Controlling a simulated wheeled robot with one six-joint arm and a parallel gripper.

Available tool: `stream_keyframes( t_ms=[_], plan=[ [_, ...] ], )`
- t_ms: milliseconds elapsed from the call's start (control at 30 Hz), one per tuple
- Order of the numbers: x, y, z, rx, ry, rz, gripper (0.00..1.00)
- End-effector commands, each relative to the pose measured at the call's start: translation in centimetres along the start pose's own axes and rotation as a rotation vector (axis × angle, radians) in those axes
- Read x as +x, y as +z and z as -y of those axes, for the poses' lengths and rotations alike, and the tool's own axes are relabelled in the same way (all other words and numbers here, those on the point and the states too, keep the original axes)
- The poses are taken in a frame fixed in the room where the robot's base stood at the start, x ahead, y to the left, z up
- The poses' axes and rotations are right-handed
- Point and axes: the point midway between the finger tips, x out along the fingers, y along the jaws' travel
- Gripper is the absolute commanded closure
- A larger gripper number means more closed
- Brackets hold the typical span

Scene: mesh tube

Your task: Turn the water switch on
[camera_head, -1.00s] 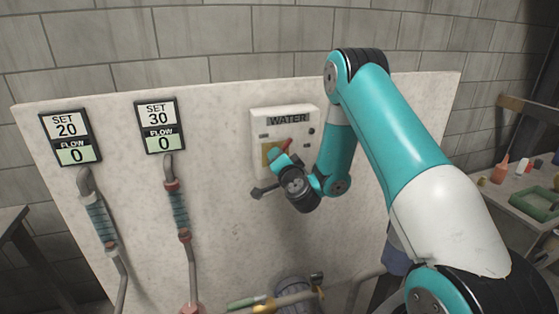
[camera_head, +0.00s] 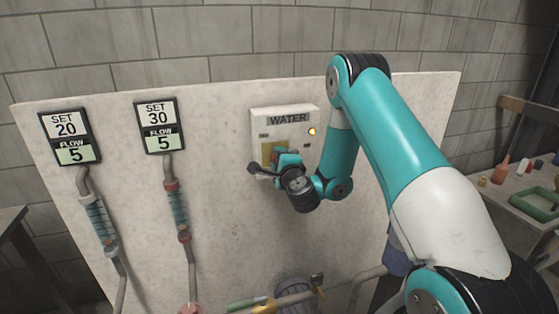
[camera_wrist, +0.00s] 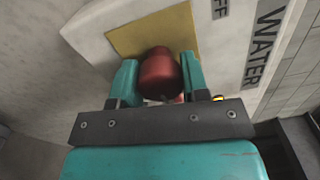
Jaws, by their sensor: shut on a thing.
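The water switch box (camera_head: 299,134) is a white box labelled WATER, mounted on the pale panel, with a lit yellow lamp (camera_head: 312,132) at its right. The box also fills much of the wrist view (camera_wrist: 215,60), with a yellow plate (camera_wrist: 160,32) and part of the word OFF. My gripper (camera_wrist: 158,82) is at the front of the box. Its two teal fingers are shut on the red switch handle (camera_wrist: 160,72). In the head view my gripper (camera_head: 284,158) covers most of the handle.
Two displays hang at the left: SET 20 (camera_head: 70,137) and SET 30 (camera_head: 159,127), each reading FLOW 5. Hoses run down below them. Pipes (camera_head: 275,303) cross at the panel's foot. A tray with small items (camera_head: 537,203) stands at the far right.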

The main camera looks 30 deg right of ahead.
Motion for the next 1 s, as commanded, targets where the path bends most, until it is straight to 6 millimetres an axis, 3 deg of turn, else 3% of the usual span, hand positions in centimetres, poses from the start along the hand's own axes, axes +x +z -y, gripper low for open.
stream_keyframes(
  t_ms=[700, 733, 800, 833, 1000],
  plan=[
    [-0.13, -0.01, -0.28, 0.075, 0.007, -0.001, 0.82],
    [-0.13, -0.01, -0.28, 0.075, 0.007, -0.001, 0.54],
    [-0.12, -0.01, -0.26, 0.074, 0.006, 0.000, 0.38],
    [-0.11, 0.00, -0.24, 0.074, 0.006, 0.000, 0.33],
    [-0.06, 0.00, -0.14, 0.073, 0.003, 0.000, 0.33]
  ],
)
